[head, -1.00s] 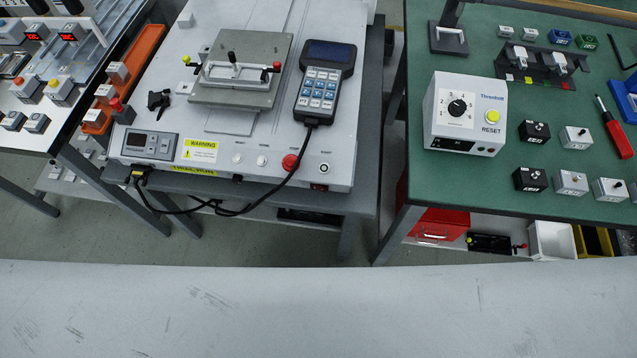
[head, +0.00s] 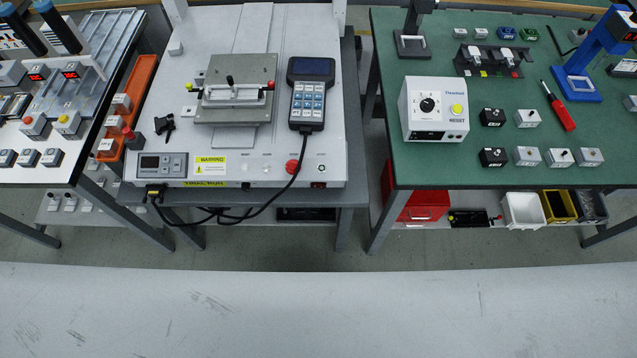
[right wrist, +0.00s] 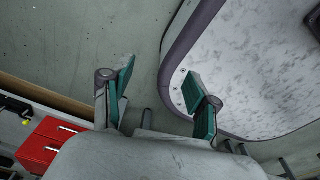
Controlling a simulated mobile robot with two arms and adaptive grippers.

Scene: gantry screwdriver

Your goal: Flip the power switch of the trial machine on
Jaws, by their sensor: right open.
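The white bench machine (head: 222,150) stands on the middle table in the head view. A small red rocker switch (head: 318,185) sits low on its front face, near the right end. Its on or off position is too small to tell. My left gripper is in no view.
A handheld pendant (head: 309,95) lies on the machine, its black cable (head: 277,193) hanging over the front. The green bench (head: 400,175) on the right holds a Threshold box (head: 433,110) and small switch boxes. Red drawers (right wrist: 58,140) show in the right wrist view. Floor between tables is open.

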